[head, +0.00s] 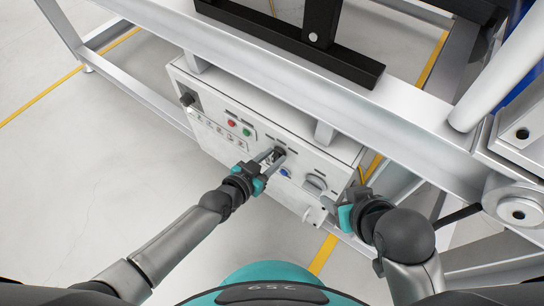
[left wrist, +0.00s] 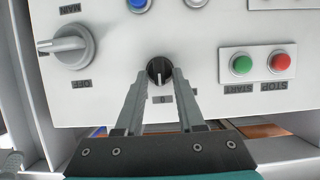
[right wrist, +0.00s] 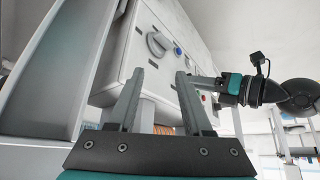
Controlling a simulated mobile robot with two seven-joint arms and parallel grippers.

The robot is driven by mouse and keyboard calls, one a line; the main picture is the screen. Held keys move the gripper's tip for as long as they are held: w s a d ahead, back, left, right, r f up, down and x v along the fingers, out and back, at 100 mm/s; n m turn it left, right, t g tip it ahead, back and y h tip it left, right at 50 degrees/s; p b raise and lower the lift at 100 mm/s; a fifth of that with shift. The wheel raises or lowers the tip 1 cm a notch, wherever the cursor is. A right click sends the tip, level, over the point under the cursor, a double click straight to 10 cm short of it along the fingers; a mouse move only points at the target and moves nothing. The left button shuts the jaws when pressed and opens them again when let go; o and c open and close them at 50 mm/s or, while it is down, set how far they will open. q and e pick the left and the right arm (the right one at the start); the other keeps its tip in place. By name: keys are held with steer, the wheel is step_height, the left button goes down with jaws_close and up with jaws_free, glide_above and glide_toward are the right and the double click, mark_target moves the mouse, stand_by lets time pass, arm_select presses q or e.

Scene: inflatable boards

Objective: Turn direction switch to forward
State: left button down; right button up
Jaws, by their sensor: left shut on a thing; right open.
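The direction switch (left wrist: 160,70) is a black round knob with a pale pointer line on the white control box. In the left wrist view, labels appear upside down and the pointer points down toward the "0" mark (left wrist: 163,99). My left gripper (head: 275,155) is shut on this knob, one fingertip on each side; the fingers (left wrist: 157,78) partly hide the markings around it. My right gripper (right wrist: 158,75) is open and empty, near the box's right end in the head view.
The white control box (head: 215,97) also carries a grey main switch (left wrist: 68,45), a green start button (left wrist: 241,64), a red stop button (left wrist: 280,62) and a blue button (head: 286,172). A metal frame beam (head: 250,55) runs above the box. Open floor lies left.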

steer(key=shift+s+d, duration=0.1)
